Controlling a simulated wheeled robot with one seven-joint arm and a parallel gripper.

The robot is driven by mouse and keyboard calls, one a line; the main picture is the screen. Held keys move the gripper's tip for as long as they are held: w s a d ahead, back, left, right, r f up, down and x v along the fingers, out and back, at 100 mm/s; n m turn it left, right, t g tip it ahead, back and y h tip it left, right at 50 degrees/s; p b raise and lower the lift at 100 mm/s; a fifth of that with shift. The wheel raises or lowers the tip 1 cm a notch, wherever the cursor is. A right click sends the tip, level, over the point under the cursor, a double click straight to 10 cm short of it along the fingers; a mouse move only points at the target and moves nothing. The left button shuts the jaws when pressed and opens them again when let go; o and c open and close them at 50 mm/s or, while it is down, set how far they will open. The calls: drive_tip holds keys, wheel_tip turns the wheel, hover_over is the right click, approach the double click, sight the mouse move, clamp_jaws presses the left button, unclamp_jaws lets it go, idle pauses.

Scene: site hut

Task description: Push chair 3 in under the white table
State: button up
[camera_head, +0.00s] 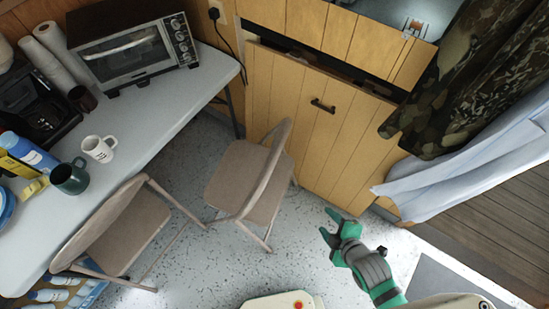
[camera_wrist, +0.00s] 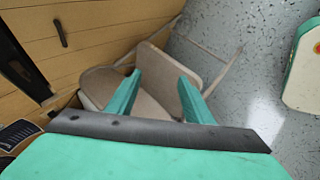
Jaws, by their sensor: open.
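The white table (camera_head: 150,122) runs along the left of the head view. A beige folding chair (camera_head: 232,172) stands on the floor to the right of the table, near the wooden cabinet. A second beige folding chair (camera_head: 122,238) stands at the table's near edge. No number shows on either, so I cannot tell which is chair 3. My green gripper (camera_head: 331,224) is open and empty, to the right of the chair by the cabinet and apart from it. In the wrist view, a chair (camera_wrist: 150,100) lies beyond my open fingers (camera_wrist: 160,77), which partly cover it.
The wooden cabinet (camera_head: 290,125) stands behind the chair, with camouflage and pale curtains (camera_head: 450,165) at the right. A toaster oven (camera_head: 135,50), paper rolls, mugs and bottles crowd the table. Crates with bottles (camera_head: 60,290) sit below. Speckled floor (camera_head: 215,262) is free between the chairs and me.

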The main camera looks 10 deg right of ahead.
drive_tip(key=w+d+r+n+g, duration=0.25)
drive_tip(key=w+n, duration=0.25)
drive_tip(key=w, duration=0.4)
drive_tip(key=n+g+y, duration=0.3)
drive_tip(key=n, duration=0.8)
approach(275, 159)
drive_tip(key=w+d+f, duration=0.1)
drive_tip(key=shift+m, duration=0.3)
drive_tip(key=shift+x, duration=6.35)
drive_tip(key=shift+w, duration=0.1)
drive_tip(key=shift+c, duration=0.4)
drive_tip(key=shift+d, duration=0.1)
clamp_jaws()
